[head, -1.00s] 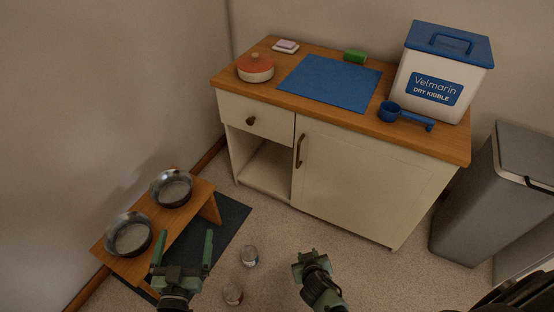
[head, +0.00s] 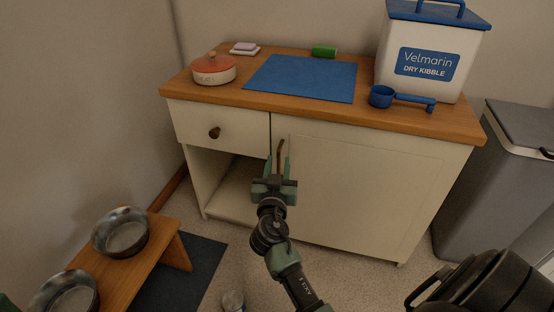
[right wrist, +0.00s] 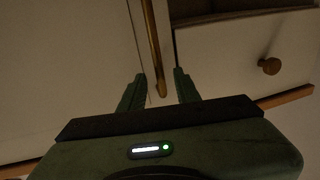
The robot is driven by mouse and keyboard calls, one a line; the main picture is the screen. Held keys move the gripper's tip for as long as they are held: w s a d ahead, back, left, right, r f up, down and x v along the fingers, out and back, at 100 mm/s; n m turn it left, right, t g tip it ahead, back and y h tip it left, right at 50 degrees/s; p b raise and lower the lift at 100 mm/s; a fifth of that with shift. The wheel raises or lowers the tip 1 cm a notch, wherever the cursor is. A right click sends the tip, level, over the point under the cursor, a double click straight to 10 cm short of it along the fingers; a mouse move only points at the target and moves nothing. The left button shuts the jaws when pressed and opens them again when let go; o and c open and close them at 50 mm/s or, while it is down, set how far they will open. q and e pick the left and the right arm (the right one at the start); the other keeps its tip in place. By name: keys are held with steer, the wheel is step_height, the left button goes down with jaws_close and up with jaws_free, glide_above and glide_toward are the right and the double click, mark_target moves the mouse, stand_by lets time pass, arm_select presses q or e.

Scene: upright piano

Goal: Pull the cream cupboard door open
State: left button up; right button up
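The cream cupboard door (head: 360,195) is the wide panel at the right of the cabinet front, and it looks shut. Its upright brass handle (head: 281,149) is near the door's left edge. My right gripper (head: 277,168) is in front of the handle. Its two fingers are apart, one on each side of the handle's lower part. In the right wrist view the handle (right wrist: 152,45) reaches down between the open fingertips (right wrist: 160,88), and I see no firm contact. Only a green sliver of my left gripper (head: 6,303) shows at the bottom left corner.
A drawer with a knob (head: 214,133) is left of the door, above an open compartment (head: 232,185). A wooden bowl stand (head: 165,243) is at the lower left. A grey bin (head: 495,180) stands close to the cabinet's right side. A glass (head: 233,301) is on the floor.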

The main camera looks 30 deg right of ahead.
mark_target(279, 159)
steer(key=shift+x, duration=1.55)
jaws_close()
